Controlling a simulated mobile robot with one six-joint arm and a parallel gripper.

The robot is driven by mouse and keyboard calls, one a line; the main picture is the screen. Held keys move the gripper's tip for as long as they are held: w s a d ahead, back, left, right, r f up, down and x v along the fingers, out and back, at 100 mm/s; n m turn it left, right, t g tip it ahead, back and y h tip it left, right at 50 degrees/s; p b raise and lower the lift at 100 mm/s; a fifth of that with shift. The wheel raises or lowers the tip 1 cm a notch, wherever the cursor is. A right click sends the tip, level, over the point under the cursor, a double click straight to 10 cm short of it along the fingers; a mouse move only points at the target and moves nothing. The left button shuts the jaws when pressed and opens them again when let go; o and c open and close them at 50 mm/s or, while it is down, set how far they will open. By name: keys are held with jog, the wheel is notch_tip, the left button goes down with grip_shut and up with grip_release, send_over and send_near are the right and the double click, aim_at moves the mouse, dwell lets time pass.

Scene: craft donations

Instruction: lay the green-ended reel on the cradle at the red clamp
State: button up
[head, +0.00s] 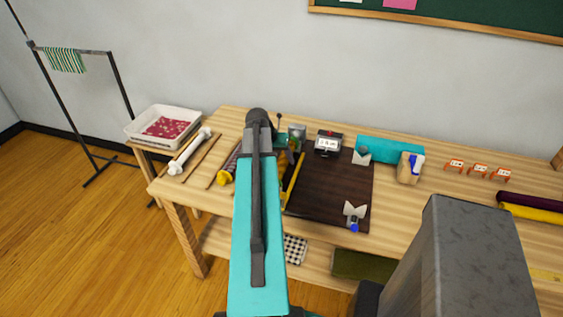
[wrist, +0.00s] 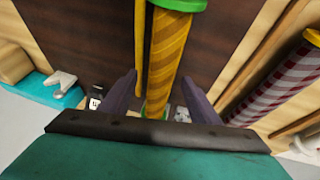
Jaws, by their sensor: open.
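The green-ended reel (wrist: 167,50), wound in gold patterned material, lies between the two fingers of my gripper (wrist: 160,78) in the wrist view. The fingers are apart, one on each side of it; I cannot tell whether they touch it. In the head view my arm hides most of the reel. A pale V-shaped cradle (head: 354,210) with a blue clamp (head: 354,227) stands at the front right of the dark board (head: 330,190). Another pale cradle (head: 362,155) stands at the board's back right, also in the wrist view (wrist: 60,83). I cannot make out its clamp's colour.
A striped reel with yellow ends (wrist: 290,85) lies beside the board. A teal box (head: 390,148) and a tan item with blue (head: 409,167) stand behind and right. A small display box (head: 328,144) is at the board's back edge. The board's middle is clear.

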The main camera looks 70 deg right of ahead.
jog(key=b+v, duration=0.2)
jog(key=v, duration=0.9)
jog(key=shift+r, duration=0.3)
jog(key=shift+a, duration=0.1)
dwell(0.7)
